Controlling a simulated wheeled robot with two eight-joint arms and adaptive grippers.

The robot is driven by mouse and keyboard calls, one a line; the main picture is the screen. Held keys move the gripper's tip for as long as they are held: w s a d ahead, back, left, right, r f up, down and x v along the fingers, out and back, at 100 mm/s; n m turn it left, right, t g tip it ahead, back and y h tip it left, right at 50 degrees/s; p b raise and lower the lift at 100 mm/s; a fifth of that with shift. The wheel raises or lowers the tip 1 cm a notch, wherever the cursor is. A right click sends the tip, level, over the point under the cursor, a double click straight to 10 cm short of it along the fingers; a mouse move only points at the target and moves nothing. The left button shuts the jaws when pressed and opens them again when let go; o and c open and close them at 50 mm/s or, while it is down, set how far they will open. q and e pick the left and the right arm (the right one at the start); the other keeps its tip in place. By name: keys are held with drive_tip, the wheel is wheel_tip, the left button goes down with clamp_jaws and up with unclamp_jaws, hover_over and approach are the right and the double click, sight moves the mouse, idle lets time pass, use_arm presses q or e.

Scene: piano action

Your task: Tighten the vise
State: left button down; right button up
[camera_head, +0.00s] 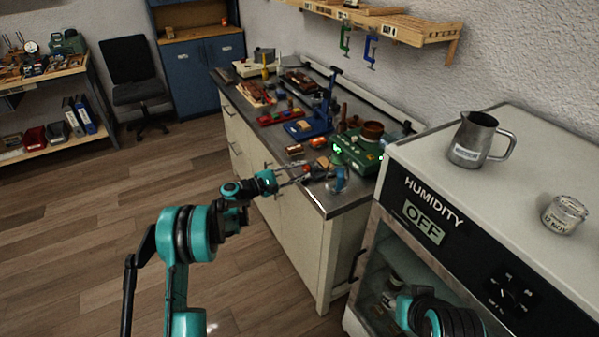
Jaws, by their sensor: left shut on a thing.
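A small blue piece that looks like the vise (339,181) stands at the near front corner of the workbench (337,201). My left gripper (318,172) reaches in from the left over the bench's front edge, with its fingers at the vise's left side. It is shut on what looks like the vise's handle, though the fingers hide most of it. The vise jaws are too small to make out. Part of my right arm shows at the bottom right; its gripper is out of view.
A green box (357,152) stands just behind the vise, with a blue tool stand (318,125) and small parts further along the bench. At the right is a humidity cabinet (450,222) with a metal jug (474,140) and a glass jar (563,215). Open floor lies left.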

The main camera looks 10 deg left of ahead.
idle(0.3)
use_arm(q)
drive_tip(key=c, duration=1.2)
unclamp_jaws()
